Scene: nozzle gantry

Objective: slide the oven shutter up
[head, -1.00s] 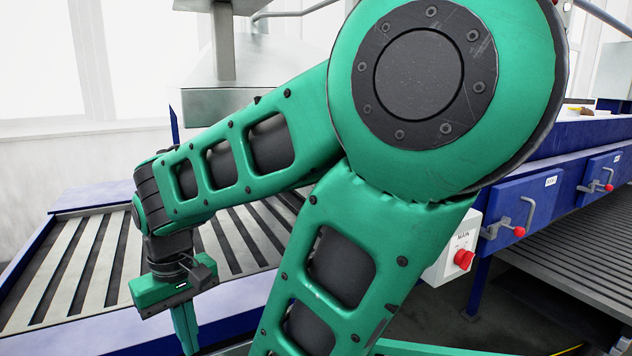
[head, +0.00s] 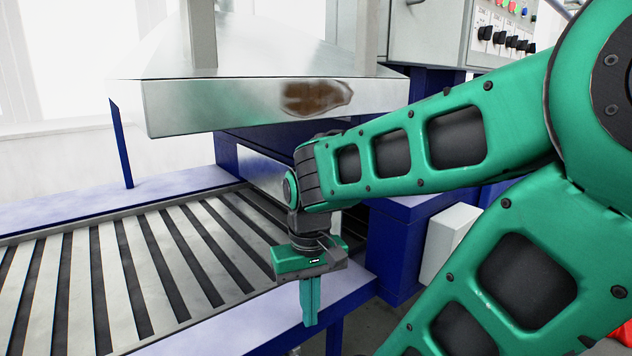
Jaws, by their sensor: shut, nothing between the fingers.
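The oven (head: 391,252) has a blue body, and its mouth opens onto the slatted conveyor. A pale grey metal panel (head: 258,171) stands across this mouth, partly hidden by my wrist; it looks like the shutter. Its lower edge is near the slats, and I cannot make out a handle. My gripper (head: 309,322) is shut and empty, its green fingers pointing straight down. It hangs in front of the conveyor's near side rail in the picture, apart from the panel.
A metal hood (head: 270,108) with a brown stain overhangs the oven mouth. The slatted conveyor (head: 140,265) runs to the left, bare. A control cabinet (head: 490,30) with knobs is at the upper right. A grey box (head: 447,240) is on the oven's side.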

